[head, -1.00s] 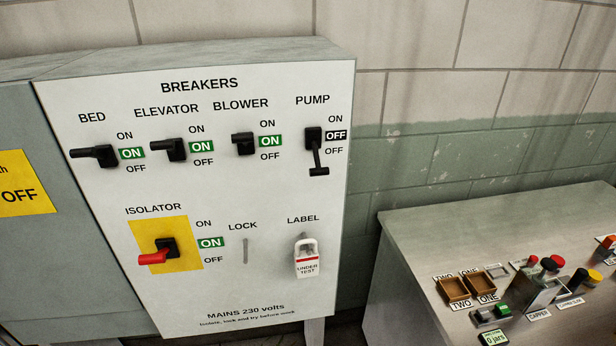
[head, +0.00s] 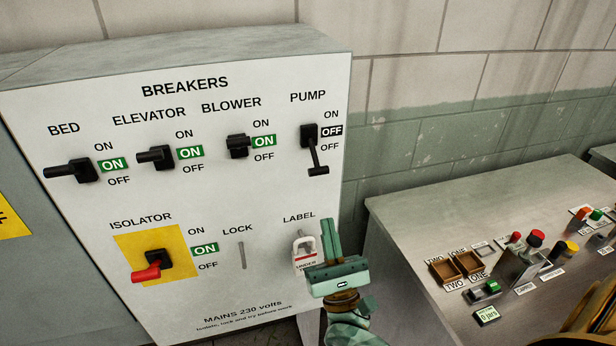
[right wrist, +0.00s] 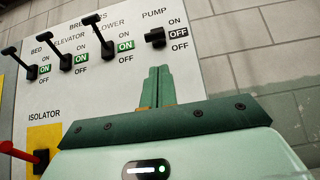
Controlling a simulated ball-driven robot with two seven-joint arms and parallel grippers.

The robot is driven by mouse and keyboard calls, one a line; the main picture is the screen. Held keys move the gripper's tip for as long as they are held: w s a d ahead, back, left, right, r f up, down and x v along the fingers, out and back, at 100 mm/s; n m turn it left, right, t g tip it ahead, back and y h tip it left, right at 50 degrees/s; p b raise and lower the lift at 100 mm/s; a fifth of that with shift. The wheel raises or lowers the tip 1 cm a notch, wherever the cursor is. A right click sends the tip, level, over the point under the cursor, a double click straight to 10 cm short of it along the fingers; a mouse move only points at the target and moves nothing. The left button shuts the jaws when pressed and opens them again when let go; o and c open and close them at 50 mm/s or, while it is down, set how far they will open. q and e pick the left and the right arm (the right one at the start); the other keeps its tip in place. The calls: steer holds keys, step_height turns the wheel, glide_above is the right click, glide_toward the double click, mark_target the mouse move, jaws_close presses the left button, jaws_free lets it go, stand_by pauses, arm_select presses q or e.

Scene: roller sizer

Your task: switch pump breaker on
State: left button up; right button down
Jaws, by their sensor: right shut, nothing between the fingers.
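The pump breaker (head: 312,141) is a black lever switch at the upper right of the breaker panel. Its handle hangs down and its indicator reads OFF. It also shows in the right wrist view (right wrist: 155,38), beyond my fingers. My right gripper (head: 332,222) is shut and empty, with fingers pointing up, below the pump breaker and apart from it. It covers part of the LABEL tag (head: 303,250). In the right wrist view the closed fingers (right wrist: 156,72) stand together just below the pump switch. My left gripper is not in view.
The bed (head: 84,171), elevator (head: 162,158) and blower (head: 238,148) breakers read ON. The red-handled isolator (head: 152,266) reads ON. A control desk (head: 405,215) with buttons and small trays stands at the right. The space before the panel's upper right is clear.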

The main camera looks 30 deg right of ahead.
mark_target(314, 156)
steer(key=p+x, duration=0.2)
steer(key=x, duration=0.8)
steer(key=shift+p, duration=0.4)
steer(key=shift+w, duration=0.1)
